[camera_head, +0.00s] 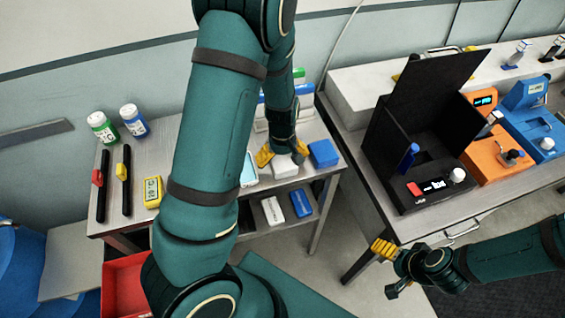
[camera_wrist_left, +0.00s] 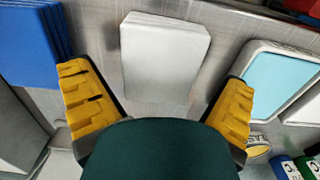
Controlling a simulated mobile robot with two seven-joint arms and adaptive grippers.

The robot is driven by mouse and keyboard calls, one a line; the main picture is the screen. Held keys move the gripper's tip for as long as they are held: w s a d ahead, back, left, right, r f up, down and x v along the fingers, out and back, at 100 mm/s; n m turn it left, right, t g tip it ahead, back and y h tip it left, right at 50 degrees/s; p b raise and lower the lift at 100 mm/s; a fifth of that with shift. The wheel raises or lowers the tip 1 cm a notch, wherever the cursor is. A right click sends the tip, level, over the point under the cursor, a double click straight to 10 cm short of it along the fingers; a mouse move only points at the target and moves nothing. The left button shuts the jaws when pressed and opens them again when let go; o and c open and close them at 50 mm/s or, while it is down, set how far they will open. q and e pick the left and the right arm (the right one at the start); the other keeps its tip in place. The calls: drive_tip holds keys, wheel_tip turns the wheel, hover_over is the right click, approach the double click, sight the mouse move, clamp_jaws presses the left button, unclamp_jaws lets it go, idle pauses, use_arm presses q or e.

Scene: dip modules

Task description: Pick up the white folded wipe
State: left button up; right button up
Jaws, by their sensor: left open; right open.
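The white folded wipe (camera_head: 285,168) lies on the grey metal table below my left gripper (camera_head: 282,156). In the left wrist view the white wipe (camera_wrist_left: 163,58) lies flat, ahead of and between the two yellow fingers of my open left gripper (camera_wrist_left: 160,105). No contact with it is visible. In the head view my gripper hides part of the wipe. My right gripper (camera_head: 389,270) is open and empty over the floor, in front of the right-hand bench.
A blue folded stack (camera_head: 323,153) lies right of the white wipe. A cyan-topped item (camera_wrist_left: 283,75) lies on its other side. White (camera_head: 272,210) and blue (camera_head: 300,203) items sit on the lower shelf. A black open box (camera_head: 430,160) stands on the right bench.

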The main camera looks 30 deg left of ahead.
sight(282, 159)
use_arm(q)
drive_tip(key=shift+f, duration=0.65)
drive_tip(key=c, duration=0.9)
wheel_tip(282, 159, up, 10)
drive_tip(key=shift+r+p, duration=0.1)
drive_tip(key=shift+p, duration=0.85)
drive_tip(key=shift+o, duration=0.3)
